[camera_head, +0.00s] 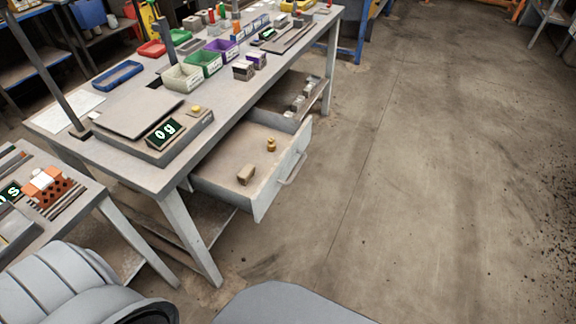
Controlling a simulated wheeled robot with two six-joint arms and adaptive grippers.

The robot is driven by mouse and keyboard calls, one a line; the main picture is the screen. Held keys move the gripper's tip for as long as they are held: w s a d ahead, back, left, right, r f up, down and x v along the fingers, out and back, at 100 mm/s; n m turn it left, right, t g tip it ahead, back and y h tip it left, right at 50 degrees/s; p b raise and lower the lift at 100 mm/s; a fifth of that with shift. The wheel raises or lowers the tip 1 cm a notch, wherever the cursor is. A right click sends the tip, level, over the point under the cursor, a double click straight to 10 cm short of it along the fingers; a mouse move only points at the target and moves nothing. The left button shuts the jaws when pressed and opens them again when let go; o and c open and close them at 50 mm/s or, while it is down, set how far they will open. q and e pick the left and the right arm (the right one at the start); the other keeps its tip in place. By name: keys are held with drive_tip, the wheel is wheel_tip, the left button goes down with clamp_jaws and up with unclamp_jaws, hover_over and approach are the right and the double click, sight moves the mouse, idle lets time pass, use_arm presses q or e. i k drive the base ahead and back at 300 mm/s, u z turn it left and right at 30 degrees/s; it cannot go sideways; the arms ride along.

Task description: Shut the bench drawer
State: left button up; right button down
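The bench drawer (283,186) is pulled open under the long grey workbench (135,163). It sticks out to the right, over the floor, with a bar handle (293,169) on its pale front. Inside lie a small brass-coloured weight (271,145) and a tan block (246,175), apart from each other. Neither of my grippers shows in the head view. A grey rounded part of my body fills the bottom left corner, well apart from the drawer.
On the bench stand a scale (152,122) reading "0 g", a blue tray (117,75) and coloured bins (185,77). A second open compartment (290,101) sits behind the drawer. A smaller table (85,213) stands at left. The floor (430,180) at right is clear.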

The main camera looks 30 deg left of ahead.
sight(215, 175)
drive_tip(key=u, duration=1.8)
drive_tip(key=i, duration=0.2)
drive_tip(key=u, duration=0.05)
